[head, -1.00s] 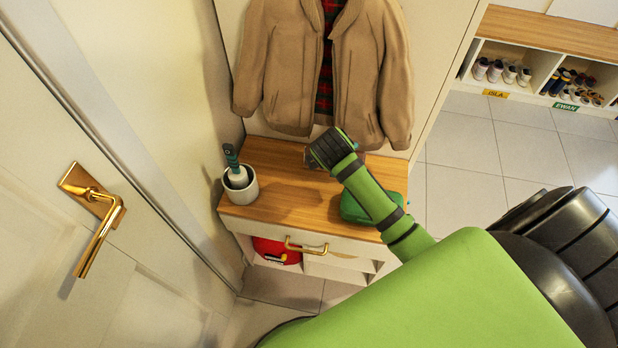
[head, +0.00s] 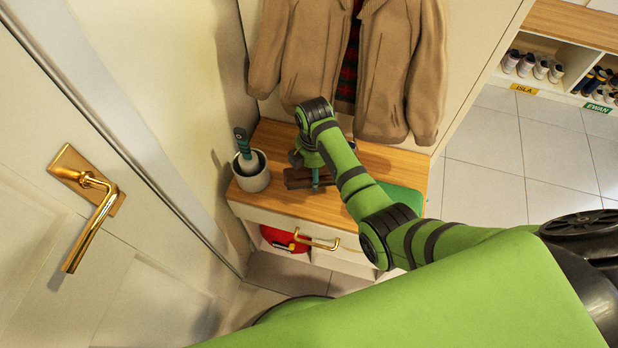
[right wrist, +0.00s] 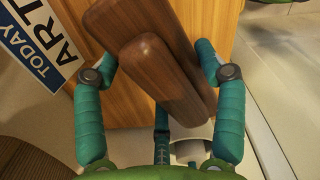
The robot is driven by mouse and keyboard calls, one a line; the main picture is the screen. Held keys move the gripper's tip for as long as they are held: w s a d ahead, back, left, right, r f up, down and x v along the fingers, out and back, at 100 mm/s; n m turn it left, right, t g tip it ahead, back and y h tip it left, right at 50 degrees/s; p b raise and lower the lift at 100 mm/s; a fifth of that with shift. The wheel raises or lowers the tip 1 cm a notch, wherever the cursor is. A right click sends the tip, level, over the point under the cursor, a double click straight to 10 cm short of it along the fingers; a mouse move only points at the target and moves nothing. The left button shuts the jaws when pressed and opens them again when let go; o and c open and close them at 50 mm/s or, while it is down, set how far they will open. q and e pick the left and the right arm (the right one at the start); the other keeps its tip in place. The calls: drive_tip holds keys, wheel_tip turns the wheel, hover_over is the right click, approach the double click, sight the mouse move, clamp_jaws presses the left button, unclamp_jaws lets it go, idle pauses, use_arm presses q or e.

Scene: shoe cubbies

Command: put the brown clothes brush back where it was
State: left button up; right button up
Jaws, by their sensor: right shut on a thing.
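The brown clothes brush (head: 299,178) shows as dark wood under my right gripper (head: 314,172), low over the wooden top of the small cabinet (head: 290,205). I cannot tell whether it touches the top. In the right wrist view, the brush (right wrist: 165,80) lies between the two teal fingers of my right gripper (right wrist: 157,62), which is shut on it. Two overlapping dark wooden parts show there. The gripper and wrist hide part of the brush in the head view. My left gripper is not in view.
A pale cup (head: 251,177) with a green-handled tool stands left of the brush. A green item (head: 403,199) lies at the cabinet's right end. A tan jacket (head: 400,70) hangs just behind. A red item (head: 282,238) is in the compartment below. A sign (right wrist: 35,40) shows at left.

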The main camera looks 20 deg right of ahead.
sight(309, 176)
drive_tip(key=shift+w+a+f, duration=0.4)
drive_tip(key=shift+w+a, duration=0.05)
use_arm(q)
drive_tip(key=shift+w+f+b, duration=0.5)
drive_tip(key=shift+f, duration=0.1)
use_arm(e)
drive_tip(key=shift+f, duration=2)
drive_tip(key=o, duration=1)
drive_tip(key=shift+f, duration=0.1)
drive_tip(key=shift+r, duration=0.45)
use_arm(q)
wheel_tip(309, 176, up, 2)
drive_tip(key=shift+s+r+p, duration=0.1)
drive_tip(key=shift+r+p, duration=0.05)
drive_tip(key=shift+p, duration=1)
use_arm(e)
wheel_tip(309, 176, up, 11)
drive_tip(key=shift+r, duration=0.2)
